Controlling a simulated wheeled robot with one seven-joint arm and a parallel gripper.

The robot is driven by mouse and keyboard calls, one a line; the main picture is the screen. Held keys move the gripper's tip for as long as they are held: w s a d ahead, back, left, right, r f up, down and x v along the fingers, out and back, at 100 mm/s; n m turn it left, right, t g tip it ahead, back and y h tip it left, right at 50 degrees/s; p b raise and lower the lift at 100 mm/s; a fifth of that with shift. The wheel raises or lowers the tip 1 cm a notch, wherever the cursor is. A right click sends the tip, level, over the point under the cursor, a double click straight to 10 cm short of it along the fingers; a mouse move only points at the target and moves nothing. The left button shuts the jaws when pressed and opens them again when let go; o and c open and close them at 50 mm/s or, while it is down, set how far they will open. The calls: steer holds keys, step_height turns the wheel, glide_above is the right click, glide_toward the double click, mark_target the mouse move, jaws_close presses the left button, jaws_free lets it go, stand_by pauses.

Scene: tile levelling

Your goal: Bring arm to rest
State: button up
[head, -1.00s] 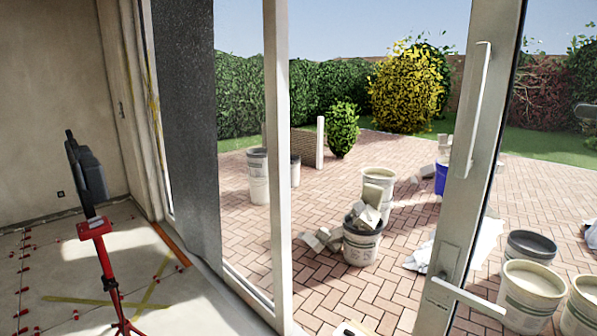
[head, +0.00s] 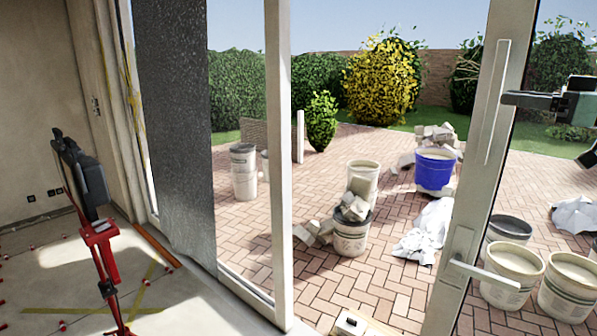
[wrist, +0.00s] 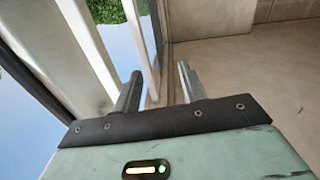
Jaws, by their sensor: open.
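My gripper (wrist: 159,70) shows in the wrist view with its two dark fingers apart and nothing between them. Its body is pale green with a dark bar across the front. In the head view my gripper (head: 510,98) enters from the right edge, level, with a dark finger pointing left in front of the door frame. Whether it touches the frame cannot be told. Most of my arm is out of view.
A glass door (head: 485,170) with a long handle stands close on the right. A red stand (head: 105,255) bearing a dark panel is at left. Outside, buckets (head: 350,232), a blue tub (head: 435,170) and rubble lie on brick paving (head: 300,285).

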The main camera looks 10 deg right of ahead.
steer(key=w+a+f+m+t+h, duration=0.1)
steer(key=w+a+f+h, duration=0.15)
steer(key=w+a, duration=0.5)
steer(key=w+a+f+m+g+h, duration=0.3)
steer(key=w+a+f+h, duration=0.1)
steer(key=a+f, duration=0.7)
steer(key=s+a+f+n+g+h, duration=0.1)
steer(key=s+a+f+n+g, duration=0.1)
steer(key=s+a+f+g, duration=0.9)
steer(key=s+a+f+n+g, duration=0.1)
steer(key=s+a+f, duration=0.1)
steer(key=s, duration=0.8)
steer(key=s+a+f+n+g+h+b, duration=0.1)
steer(key=s+a+f, duration=0.2)
steer(key=s, duration=0.7)
steer(key=shift+a+n, duration=0.4)
steer(key=shift+a, duration=0.65)
steer(key=shift+w+d+h, duration=0.1)
steer(key=shift+h, duration=0.15)
steer(key=shift+c, duration=0.6)
